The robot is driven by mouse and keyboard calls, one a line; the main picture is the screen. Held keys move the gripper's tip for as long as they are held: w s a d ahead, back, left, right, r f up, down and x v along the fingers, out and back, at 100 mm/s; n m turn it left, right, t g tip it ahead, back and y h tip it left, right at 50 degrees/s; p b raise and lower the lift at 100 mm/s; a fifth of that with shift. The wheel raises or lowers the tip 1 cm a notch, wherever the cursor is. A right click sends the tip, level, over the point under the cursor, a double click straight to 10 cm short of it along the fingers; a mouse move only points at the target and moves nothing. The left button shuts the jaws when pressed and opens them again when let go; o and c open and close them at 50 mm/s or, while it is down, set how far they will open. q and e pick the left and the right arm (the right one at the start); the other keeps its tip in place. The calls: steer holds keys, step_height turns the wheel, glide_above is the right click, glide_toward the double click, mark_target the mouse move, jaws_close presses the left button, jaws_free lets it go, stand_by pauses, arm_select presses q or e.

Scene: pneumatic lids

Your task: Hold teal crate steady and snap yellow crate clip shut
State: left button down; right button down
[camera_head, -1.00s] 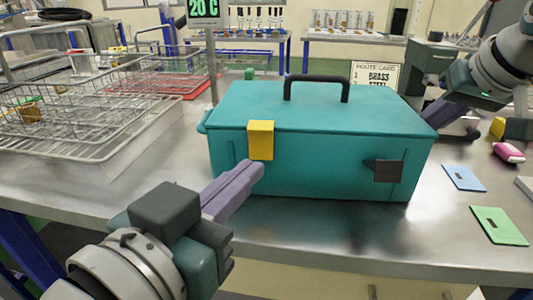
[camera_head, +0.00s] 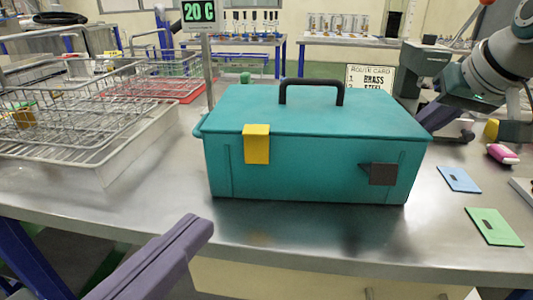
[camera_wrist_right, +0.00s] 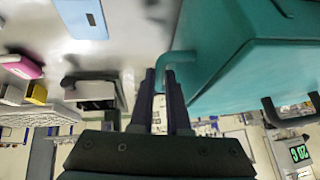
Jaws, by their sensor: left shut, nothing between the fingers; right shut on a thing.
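The teal crate (camera_head: 300,165) stands on the steel bench with its lid down and black handle (camera_head: 311,84) up. The yellow clip (camera_head: 256,146) hangs from the lid edge over the front wall, left of centre, and looks flat against it. Whether it is latched I cannot tell. My left gripper (camera_head: 203,226) is shut and empty, in front of and below the clip, clear of the crate. My right gripper (camera_wrist_right: 163,75) is shut on the crate's teal side handle (camera_wrist_right: 176,58). In the head view its fingers (camera_head: 432,117) are partly hidden behind the crate's right end.
A dark square fitting (camera_head: 382,174) sits on the crate's front right. Wire baskets (camera_head: 70,120) fill the bench on the left. Blue (camera_head: 459,179) and green (camera_head: 493,227) cards and a pink item (camera_head: 502,154) lie right. A route card (camera_head: 370,78) stands behind. The bench in front is clear.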

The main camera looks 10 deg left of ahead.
arm_select(q)
steer(key=shift+v, duration=1.95)
arm_select(e)
steer(key=c, duration=0.8)
jaws_free()
steer(key=shift+r, duration=0.1)
